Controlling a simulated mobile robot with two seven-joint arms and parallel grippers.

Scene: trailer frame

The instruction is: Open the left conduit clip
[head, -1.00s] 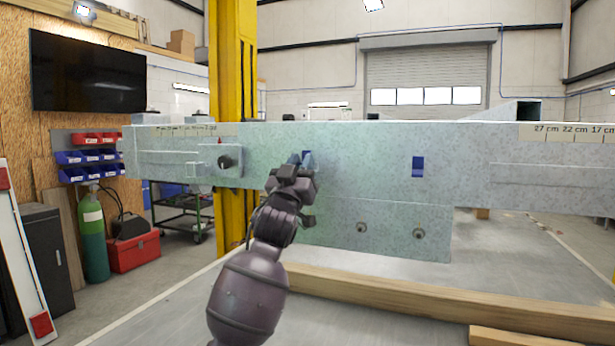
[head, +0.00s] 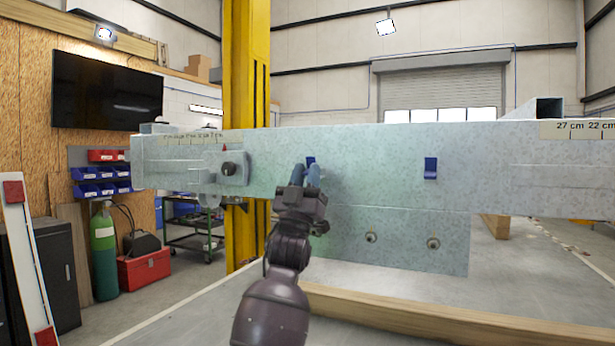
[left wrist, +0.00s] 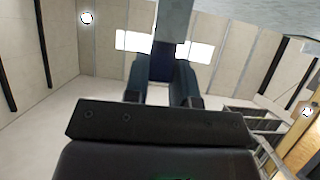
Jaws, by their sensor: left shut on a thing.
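The left conduit clip (head: 311,161) is a small blue piece on the front face of the grey metal frame beam (head: 380,160). My left gripper (head: 306,172) reaches up to it from below, its fingers covering most of the clip in the head view. In the left wrist view, the two dark fingers (left wrist: 161,82) stand on either side of the blue clip (left wrist: 162,62) and are shut on it. A second blue clip (head: 431,168) sits farther right on the beam, with nothing touching it. My right gripper is not in view.
A round dark knob on a plate (head: 229,169) stands out from the beam left of my gripper. A lower plate with two bolts (head: 400,240) hangs below the beam. A wooden beam (head: 430,319) lies below on the table. Space in front of the beam's right part is clear.

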